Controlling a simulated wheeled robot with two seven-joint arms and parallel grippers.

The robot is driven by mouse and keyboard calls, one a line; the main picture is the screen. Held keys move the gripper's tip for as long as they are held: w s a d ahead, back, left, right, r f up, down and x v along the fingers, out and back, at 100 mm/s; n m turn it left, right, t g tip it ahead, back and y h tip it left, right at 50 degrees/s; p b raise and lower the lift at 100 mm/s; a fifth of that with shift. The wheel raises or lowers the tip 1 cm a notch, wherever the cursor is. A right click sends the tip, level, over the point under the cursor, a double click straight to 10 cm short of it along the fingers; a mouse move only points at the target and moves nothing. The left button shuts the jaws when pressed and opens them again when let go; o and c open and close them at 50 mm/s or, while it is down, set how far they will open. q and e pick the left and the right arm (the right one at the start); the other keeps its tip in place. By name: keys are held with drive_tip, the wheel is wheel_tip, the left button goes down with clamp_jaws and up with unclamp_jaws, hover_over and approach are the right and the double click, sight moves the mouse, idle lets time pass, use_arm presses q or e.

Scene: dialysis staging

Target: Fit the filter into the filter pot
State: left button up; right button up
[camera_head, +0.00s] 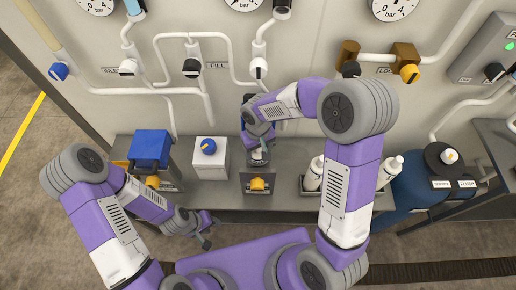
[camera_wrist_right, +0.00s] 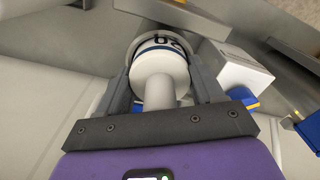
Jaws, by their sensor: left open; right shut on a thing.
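The filter (camera_wrist_right: 160,72) is a white cylinder with a narrower stem, a blue band and dark markings at its far end. My right gripper (camera_head: 258,150) is shut on it, with a finger on each side in the right wrist view. A grey ring (camera_wrist_right: 131,47), seemingly the rim of the filter pot, curves around the filter's far end. How deep the filter sits there is hidden. In the head view the pot's grey stand (camera_head: 246,180) with a yellow knob is directly below my right gripper. My left gripper (camera_head: 207,230) is open and empty, low in front of the bench.
A white box with a blue knob (camera_head: 209,147) stands left of the pot, and a blue box (camera_head: 151,146) stands further left. Pipes and valves line the wall behind.

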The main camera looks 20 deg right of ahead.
drive_tip(key=shift+f+b, duration=0.3)
drive_tip(key=shift+f, duration=0.05)
drive_tip(key=o, duration=1.8)
wheel_tip(320, 180, up, 8)
drive_tip(key=shift+f+p, duration=0.2)
drive_tip(key=shift+p, duration=0.55)
